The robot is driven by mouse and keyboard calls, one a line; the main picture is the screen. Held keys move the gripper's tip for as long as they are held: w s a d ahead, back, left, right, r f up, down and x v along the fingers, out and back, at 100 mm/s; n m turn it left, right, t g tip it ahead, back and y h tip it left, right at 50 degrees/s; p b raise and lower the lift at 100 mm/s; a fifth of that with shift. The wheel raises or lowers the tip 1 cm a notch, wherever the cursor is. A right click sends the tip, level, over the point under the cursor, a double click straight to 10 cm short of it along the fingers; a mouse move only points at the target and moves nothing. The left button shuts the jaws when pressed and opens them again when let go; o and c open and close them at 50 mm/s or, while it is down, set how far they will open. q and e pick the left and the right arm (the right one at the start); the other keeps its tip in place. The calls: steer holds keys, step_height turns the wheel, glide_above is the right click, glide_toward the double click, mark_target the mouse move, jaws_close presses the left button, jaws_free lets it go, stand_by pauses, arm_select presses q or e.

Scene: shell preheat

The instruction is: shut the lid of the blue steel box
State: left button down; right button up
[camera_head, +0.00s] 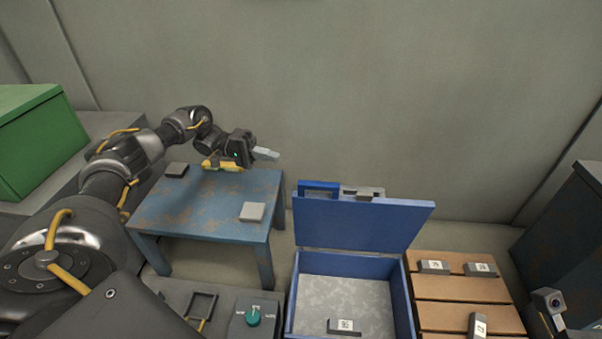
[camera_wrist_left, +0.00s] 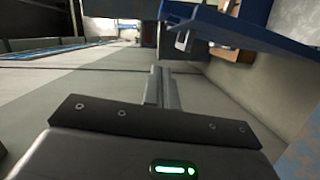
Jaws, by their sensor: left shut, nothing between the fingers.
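The blue steel box (camera_head: 408,300) stands open at the lower centre of the head view. Its lid (camera_head: 350,225) is raised, about upright, with a handle and latch parts (camera_head: 340,190) at its top edge. A small block with a label (camera_head: 345,326) lies inside on the grey floor of the box. My left gripper (camera_head: 266,154) is shut and empty, above the far right edge of the small blue table, left of the lid and apart from it. In the left wrist view the shut fingers (camera_wrist_left: 162,88) point ahead, with the blue lid (camera_wrist_left: 235,28) at the upper right. My right gripper does not show.
The worn blue table (camera_head: 190,205) carries a dark block (camera_head: 176,170), a grey block (camera_head: 252,212) and a yellow item (camera_head: 222,166). Wooden slats (camera_head: 460,288) with labelled blocks lie right of the box. A control panel with a teal knob (camera_head: 254,316) stands left of it.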

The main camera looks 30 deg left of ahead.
arm_select(q)
steer(key=s+d, duration=0.1)
steer(key=d, duration=0.9)
steer(key=shift+s+d+f+p, duration=0.2)
steer(key=shift+s+f+p, duration=0.1)
steer(key=shift+f, duration=0.15)
steer(key=shift+s+d, duration=0.1)
